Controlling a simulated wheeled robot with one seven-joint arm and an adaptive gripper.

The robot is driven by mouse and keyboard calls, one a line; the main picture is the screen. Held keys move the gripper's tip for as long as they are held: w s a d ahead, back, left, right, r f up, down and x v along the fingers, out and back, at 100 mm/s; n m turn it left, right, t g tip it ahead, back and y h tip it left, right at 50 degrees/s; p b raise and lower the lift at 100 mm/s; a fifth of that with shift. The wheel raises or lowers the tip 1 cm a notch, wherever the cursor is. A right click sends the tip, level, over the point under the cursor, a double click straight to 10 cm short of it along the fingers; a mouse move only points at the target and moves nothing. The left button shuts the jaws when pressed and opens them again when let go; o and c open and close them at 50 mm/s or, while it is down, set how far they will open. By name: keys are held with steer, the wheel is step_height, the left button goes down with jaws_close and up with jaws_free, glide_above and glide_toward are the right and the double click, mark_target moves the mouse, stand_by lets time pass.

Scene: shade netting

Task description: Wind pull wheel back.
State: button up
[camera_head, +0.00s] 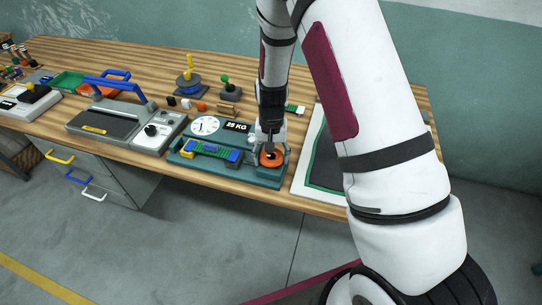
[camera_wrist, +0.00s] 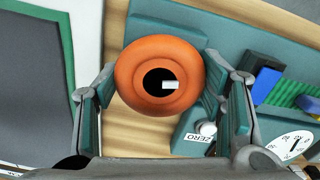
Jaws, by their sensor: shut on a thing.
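The orange pull wheel (camera_head: 271,158) sits at the right end of a teal tester base (camera_head: 262,179) on the bench. In the wrist view the orange wheel (camera_wrist: 160,72) fills the space between the two fingers, its dark centre hole showing a small pale mark. My gripper (camera_head: 271,155) points down over the wheel. In the wrist view my gripper (camera_wrist: 155,85) has one finger on each side of the wheel, shut on it. The tester also carries a round dial (camera_head: 205,126), a "25 KG" sign (camera_head: 237,126) and a green strip between blue blocks (camera_head: 213,152).
A grey machine with a blue handle (camera_head: 108,121) stands left of the tester. A dark green framed mat (camera_head: 325,158) lies close on the right. A ZERO knob (camera_wrist: 207,128) is near one finger.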

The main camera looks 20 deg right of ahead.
steer(key=n, duration=0.4)
steer(key=shift+n, duration=0.3)
steer(key=n, duration=0.3)
steer(key=shift+n+b, duration=0.35)
steer(key=shift+n, duration=0.05)
steer(key=n, duration=0.3)
steer(key=shift+n, duration=2)
steer(key=o, duration=1.2)
steer(key=shift+c, duration=0.2)
